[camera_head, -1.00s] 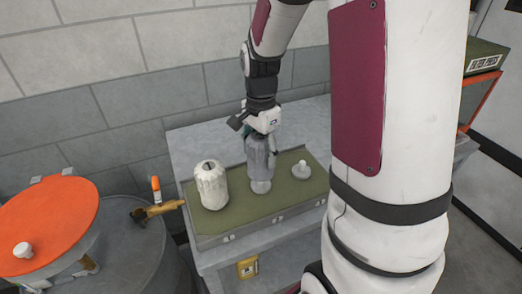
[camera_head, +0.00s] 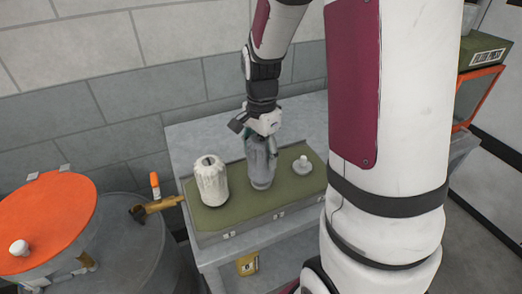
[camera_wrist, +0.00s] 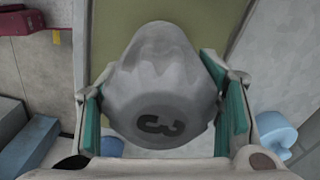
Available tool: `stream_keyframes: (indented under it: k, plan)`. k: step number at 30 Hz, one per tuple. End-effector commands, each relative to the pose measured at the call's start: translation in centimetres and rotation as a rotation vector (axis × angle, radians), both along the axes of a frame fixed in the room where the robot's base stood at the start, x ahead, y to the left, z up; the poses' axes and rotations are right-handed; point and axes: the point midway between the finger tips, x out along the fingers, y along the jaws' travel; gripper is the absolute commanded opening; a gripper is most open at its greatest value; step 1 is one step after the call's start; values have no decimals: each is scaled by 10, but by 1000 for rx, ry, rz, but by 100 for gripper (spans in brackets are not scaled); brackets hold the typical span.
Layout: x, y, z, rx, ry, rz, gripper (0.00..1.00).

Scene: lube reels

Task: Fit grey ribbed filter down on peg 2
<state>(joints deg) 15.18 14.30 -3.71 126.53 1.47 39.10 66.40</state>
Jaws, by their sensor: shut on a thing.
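The grey ribbed filter (camera_head: 261,168) is upright in my gripper (camera_head: 262,140), over the middle of the green tray (camera_head: 235,212). The middle peg, which I take as peg 2, is hidden under or inside the filter. The filter's lower end is at about tray level; I cannot tell whether it is fully seated. In the wrist view the filter (camera_wrist: 160,85) sits between the two green finger pads, which touch its sides. A dark 3-like mark shows on its near end.
A white ribbed filter (camera_head: 210,181) stands on the tray's left part. A bare pale peg (camera_head: 304,165) stands at its right.

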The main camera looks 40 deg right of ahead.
Motion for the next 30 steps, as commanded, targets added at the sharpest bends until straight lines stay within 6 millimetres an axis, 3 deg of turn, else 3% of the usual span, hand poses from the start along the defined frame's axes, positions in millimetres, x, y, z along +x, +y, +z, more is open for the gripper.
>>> stream_keyframes:
  k: [30]
  plan:
    - [0, 0, -23, 0, 1, -1, 24]
